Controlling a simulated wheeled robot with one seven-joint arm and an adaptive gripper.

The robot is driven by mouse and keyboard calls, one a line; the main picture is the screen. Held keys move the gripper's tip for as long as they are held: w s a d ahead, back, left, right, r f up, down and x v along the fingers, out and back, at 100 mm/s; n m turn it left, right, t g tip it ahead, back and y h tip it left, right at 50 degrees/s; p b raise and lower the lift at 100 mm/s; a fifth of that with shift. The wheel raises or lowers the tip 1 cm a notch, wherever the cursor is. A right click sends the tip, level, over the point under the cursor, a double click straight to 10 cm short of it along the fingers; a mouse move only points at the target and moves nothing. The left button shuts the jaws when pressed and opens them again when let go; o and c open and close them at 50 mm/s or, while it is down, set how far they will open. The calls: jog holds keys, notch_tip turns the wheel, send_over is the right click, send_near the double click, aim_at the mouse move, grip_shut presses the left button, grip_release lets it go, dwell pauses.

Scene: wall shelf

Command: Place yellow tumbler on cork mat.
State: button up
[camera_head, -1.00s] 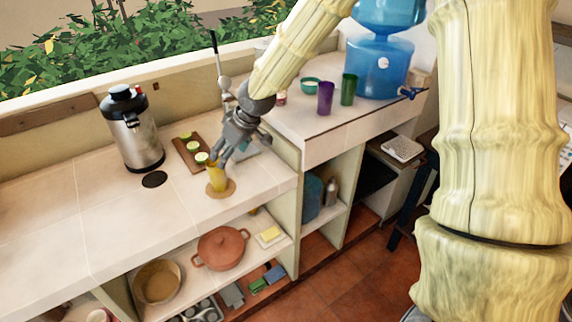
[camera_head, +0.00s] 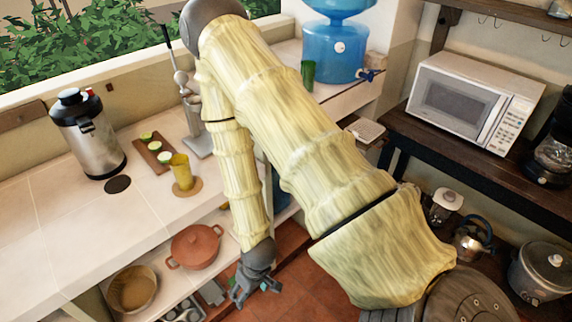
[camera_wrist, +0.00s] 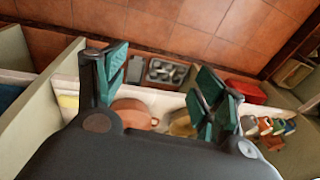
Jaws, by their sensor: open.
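The yellow tumbler (camera_head: 181,171) stands upright on the round cork mat (camera_head: 188,188) on the white tiled counter in the head view. My gripper (camera_head: 250,296) is open and empty. It hangs low in front of the counter, well apart from the tumbler and to its lower right. In the wrist view my gripper (camera_wrist: 160,82) shows its two fingers spread, with nothing held between them. The tumbler and mat do not show in the wrist view.
A steel airpot (camera_head: 90,135), a dark round coaster (camera_head: 117,184) and a board with lime slices (camera_head: 153,152) are near the tumbler. An orange pot (camera_head: 194,247) sits on the shelf below, also seen in the wrist view (camera_wrist: 132,112). A microwave (camera_head: 472,103) stands right.

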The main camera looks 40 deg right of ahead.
jog(key=s+d+f+g+h, duration=0.1)
jog(key=s+f, duration=0.4)
jog(key=s, duration=0.9)
jog(key=shift+d+f+m+h, duration=0.15)
jog(key=shift+d+m+h, duration=0.25)
jog(key=shift+d, duration=0.15)
jog(key=shift+w+f, duration=0.1)
jog(key=shift+f, duration=0.05)
jog(key=shift+f+b, duration=0.3)
jog(key=shift+b, duration=0.15)
